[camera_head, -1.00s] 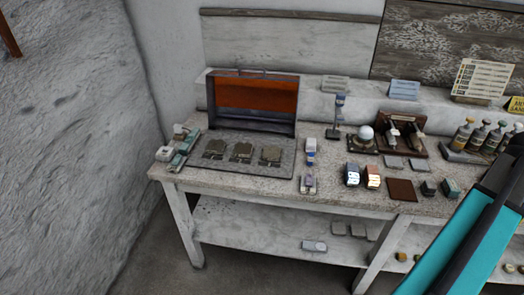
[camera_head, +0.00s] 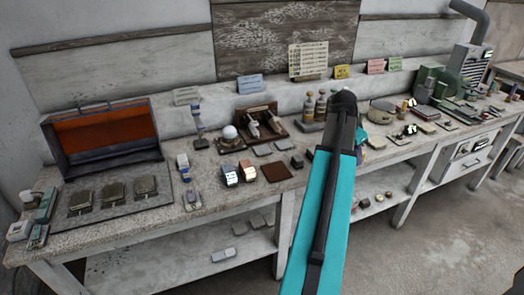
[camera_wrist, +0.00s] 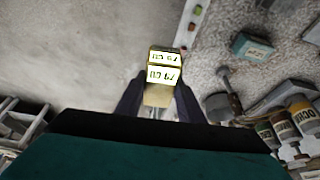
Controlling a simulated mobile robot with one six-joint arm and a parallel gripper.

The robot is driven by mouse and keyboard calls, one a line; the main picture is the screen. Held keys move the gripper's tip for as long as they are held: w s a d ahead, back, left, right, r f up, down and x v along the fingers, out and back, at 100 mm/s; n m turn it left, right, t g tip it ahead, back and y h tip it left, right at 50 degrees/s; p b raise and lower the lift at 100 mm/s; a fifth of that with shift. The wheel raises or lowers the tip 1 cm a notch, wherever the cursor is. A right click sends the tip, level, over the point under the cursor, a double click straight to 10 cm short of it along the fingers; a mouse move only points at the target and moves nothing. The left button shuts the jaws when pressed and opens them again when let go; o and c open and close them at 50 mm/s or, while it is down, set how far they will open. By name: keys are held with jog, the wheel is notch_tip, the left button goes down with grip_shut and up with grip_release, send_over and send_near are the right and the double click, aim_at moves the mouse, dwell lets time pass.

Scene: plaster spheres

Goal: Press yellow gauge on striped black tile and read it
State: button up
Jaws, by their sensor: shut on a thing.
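My gripper (camera_wrist: 158,103) is shut on the yellow gauge (camera_wrist: 159,95) in the wrist view. The gauge is a small tan-yellow block with two lit pale displays bearing dark characters, too small to read surely. It is held over the bench's front edge, with floor at left and bench top at right. In the head view my teal arm crosses the bench, and I cannot make out the gripper clearly there. I cannot pick out a striped black tile for certain in either view.
A blue-dark gauge (camera_head: 230,176) and a copper gauge (camera_head: 248,174) stand on the bench (camera_head: 225,205). A brown mat (camera_head: 278,172) lies beside them. Bottles (camera_head: 320,106) stand behind my arm. An orange-lined open case (camera_head: 104,138) and a grey tray (camera_head: 115,205) with dark plates are at left.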

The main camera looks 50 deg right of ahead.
jog(key=w+a+r+n+t, duration=0.15)
jog(key=w+a+n, duration=0.35)
jog(key=w+a, duration=0.95)
jog(key=w+a+r+n+t, duration=0.15)
jog(key=w+a+n, duration=0.45)
jog(key=w+a, duration=0.8)
jog(key=w+a+r+n+t+y, duration=0.1)
jog(key=w+a+n, duration=0.2)
jog(key=a, duration=0.9)
jog(key=w+a+r+n+t+y, duration=0.1)
jog(key=w+a+n, duration=0.3)
jog(key=a, duration=0.8)
jog(key=w+a+r+n+t+y, duration=0.1)
jog(key=w+a+n+y, duration=0.1)
jog(key=w+a+n, duration=0.2)
jog(key=w+a, duration=0.3)
jog(key=a, duration=0.5)
jog(key=shift+a, duration=0.1)
